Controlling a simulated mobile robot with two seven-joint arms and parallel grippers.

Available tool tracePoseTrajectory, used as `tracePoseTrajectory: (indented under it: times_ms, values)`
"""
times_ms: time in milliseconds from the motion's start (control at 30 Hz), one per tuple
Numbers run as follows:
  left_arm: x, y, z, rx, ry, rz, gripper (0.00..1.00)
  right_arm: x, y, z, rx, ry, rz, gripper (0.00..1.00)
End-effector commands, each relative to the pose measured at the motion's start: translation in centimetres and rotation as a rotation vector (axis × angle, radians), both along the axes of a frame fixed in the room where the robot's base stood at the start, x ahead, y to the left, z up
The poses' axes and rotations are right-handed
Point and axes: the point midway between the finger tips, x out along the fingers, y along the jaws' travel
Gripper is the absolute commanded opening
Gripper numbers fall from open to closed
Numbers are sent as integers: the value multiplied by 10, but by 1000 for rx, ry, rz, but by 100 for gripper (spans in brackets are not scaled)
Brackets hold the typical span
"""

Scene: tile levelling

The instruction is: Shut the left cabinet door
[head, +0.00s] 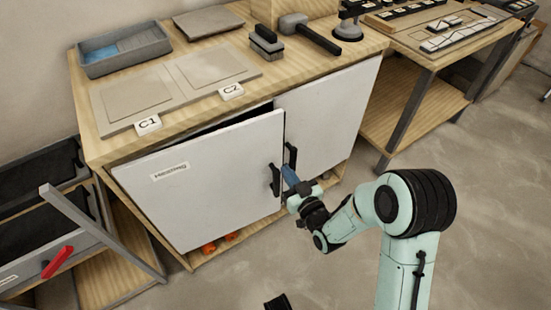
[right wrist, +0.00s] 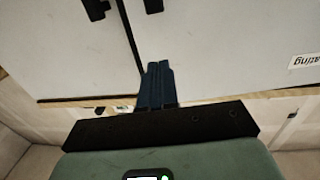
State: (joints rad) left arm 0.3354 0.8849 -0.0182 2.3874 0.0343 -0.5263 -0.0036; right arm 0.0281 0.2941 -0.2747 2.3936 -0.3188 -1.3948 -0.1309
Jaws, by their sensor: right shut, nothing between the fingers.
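The left cabinet door (head: 205,180), pale grey with a "Heating" label (head: 170,171), stands slightly ajar. A dark gap shows along its top edge. Its black handle (head: 275,180) is near its right edge. In the right wrist view, the picture is upside down and this door (right wrist: 230,50) fills the right side. My right gripper (head: 290,174) is shut and empty, its blue fingers (right wrist: 157,84) pointing at the door front close to the handle edge. I cannot tell whether they touch it. A black part at the bottom edge of the head view may be my left gripper (head: 278,302).
The right cabinet door (head: 330,115) looks closed, with its own black handle (head: 291,157). The worktop holds a grey tray (head: 124,48), tiles, a mallet (head: 312,35) and C1 and C2 tags. A frame with a red handle (head: 57,262) stands at left. Floor at right is clear.

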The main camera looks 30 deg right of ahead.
Motion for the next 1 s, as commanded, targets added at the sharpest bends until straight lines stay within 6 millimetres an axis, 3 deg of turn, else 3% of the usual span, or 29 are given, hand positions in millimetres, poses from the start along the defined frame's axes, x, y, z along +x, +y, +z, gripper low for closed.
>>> tracePoseTrajectory:
  times_ms: [200,400,1000]
  values:
    - [-12,2,-10,-2,40,3,43,44,0,0,0,-3,3,0]
    - [-21,3,-16,-4,71,6,43,66,-1,0,1,-1,1,0]
    - [-25,3,-18,-5,82,7,43,70,-6,0,1,1,-7,0]
